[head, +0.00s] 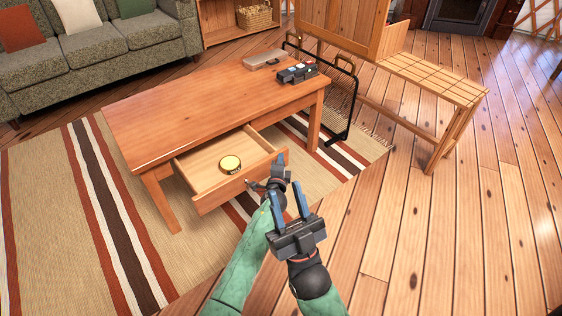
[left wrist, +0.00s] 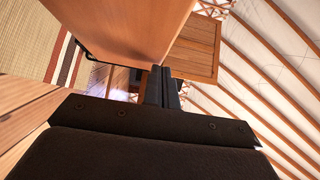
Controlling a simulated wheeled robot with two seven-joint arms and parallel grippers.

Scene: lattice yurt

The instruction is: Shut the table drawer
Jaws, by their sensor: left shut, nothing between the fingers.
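The wooden table (head: 165,112) stands on a striped rug. Its drawer (head: 222,196) is pulled well out toward me, and a small round yellow-topped tin (head: 230,164) lies inside. My left gripper (head: 281,160) is shut and empty, at the right end of the drawer front; I cannot tell whether it touches. In the left wrist view its closed dark fingers (left wrist: 162,86) are beside a large wooden panel (left wrist: 120,28), which I cannot identify surely. My right gripper (head: 289,204) is open and empty, lower and nearer to me, in front of the drawer.
On the tabletop are a grey tray-like box (head: 264,60) and a dark block with buttons (head: 296,73). A black mesh screen (head: 340,100) stands at the table's right end, with a wooden bench (head: 430,78) beyond. A sofa (head: 90,45) is behind left. The floor at right is clear.

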